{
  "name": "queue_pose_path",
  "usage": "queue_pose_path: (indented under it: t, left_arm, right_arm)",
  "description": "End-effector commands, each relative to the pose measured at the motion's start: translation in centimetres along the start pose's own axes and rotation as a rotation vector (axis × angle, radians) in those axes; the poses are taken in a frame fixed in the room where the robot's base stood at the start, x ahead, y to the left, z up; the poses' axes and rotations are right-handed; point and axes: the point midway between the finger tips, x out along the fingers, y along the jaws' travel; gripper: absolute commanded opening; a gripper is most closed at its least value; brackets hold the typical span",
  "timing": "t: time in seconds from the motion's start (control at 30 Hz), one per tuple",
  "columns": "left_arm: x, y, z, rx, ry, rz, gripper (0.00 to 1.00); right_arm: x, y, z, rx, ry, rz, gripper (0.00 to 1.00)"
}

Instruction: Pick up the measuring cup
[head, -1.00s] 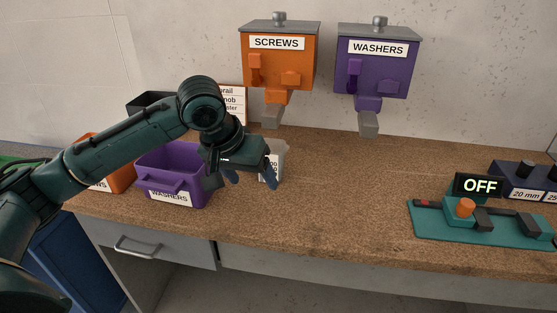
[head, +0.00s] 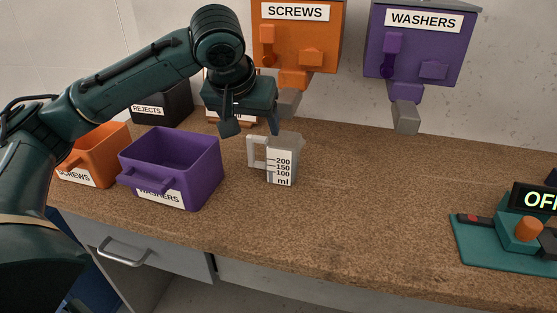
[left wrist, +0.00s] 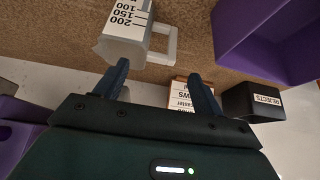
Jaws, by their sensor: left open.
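The measuring cup (head: 281,160) is a small grey jug with a white scale label marked 200, 150, 100 ml. It stands upright on the brown worktop, its handle on the left in the head view. My left gripper (head: 252,128) is open and empty, above and beside the cup on its handle side, apart from it. In the left wrist view the cup (left wrist: 124,38) appears at the top, beyond the left fingertip of the open gripper (left wrist: 160,75), with its handle towards the right. My right gripper is not in view.
A purple washers bin (head: 172,165) stands left of the cup, with an orange screws bin (head: 95,155) and a black rejects bin (head: 165,104) near it. Orange (head: 297,45) and purple (head: 424,50) dispensers hang behind. A teal device (head: 490,248) sits right. The middle worktop is clear.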

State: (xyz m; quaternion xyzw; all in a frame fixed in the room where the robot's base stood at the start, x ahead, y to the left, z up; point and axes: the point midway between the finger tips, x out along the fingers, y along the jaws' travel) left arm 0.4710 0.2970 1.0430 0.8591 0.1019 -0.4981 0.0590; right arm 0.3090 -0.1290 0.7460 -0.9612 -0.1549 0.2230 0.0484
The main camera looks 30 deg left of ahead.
Motion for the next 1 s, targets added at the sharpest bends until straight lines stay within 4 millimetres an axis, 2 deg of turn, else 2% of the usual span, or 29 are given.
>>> queue_pose_path:
  t: [0.13, 0.4, 0.7, 1.0]
  left_arm:
    - [1.1, -0.1, 0.0, -0.001, -0.001, -0.001, 0.69]
    - [4.9, -0.1, 0.1, 0.0, -0.001, -0.001, 0.69]
    - [5.5, -0.1, 0.0, 0.001, 0.001, 0.0, 0.69]
    - [5.4, -0.1, 0.0, 0.0, 0.001, 0.0, 0.45]
  right_arm:
    - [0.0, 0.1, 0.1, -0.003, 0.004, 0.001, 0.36]
    - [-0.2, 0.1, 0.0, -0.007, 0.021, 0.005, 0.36]
    - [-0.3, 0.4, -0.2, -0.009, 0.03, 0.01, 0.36]
    - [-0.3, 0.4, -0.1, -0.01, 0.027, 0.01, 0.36]
